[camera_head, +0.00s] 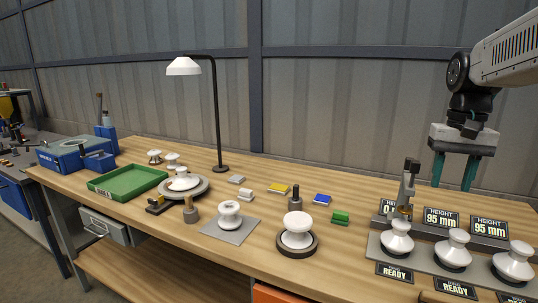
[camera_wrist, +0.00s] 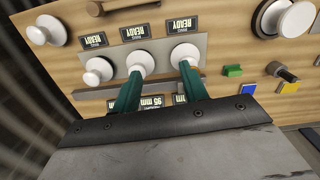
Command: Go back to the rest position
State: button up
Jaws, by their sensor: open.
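My gripper (camera_head: 454,172) is in the air above the back right of the workbench, with its two green fingers apart and pointing down. Nothing is between the fingers. In the wrist view the open fingers (camera_wrist: 158,83) show over the row of white insulators. The white insulators (camera_head: 457,249) stand on a grey strip at the right of the bench, below and in front of my gripper, apart from it. They also show in the wrist view (camera_wrist: 140,63).
Height signs (camera_head: 441,218) and a small upright device (camera_head: 407,190) stand near the row. A lamp (camera_head: 217,120), a green tray (camera_head: 127,182), an insulator on a dark round base (camera_head: 298,230) and small coloured blocks (camera_head: 321,199) are further left. The air around my gripper is clear.

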jog(key=s+a+f+n, duration=0.1)
jog(key=s+a+f, duration=0.1)
jog(key=s, duration=0.6)
jog(key=s+a+f+n+t, duration=0.1)
jog(key=s+a+f, duration=0.2)
jog(key=s+a, duration=0.2)
jog(key=s+a+f+n, duration=0.2)
jog(key=s+a+f, duration=0.1)
jog(key=s, duration=0.7)
jog(key=shift+s+a+t, duration=0.3)
jog(key=shift+a+t, duration=0.1)
jog(key=shift+a, duration=0.3)
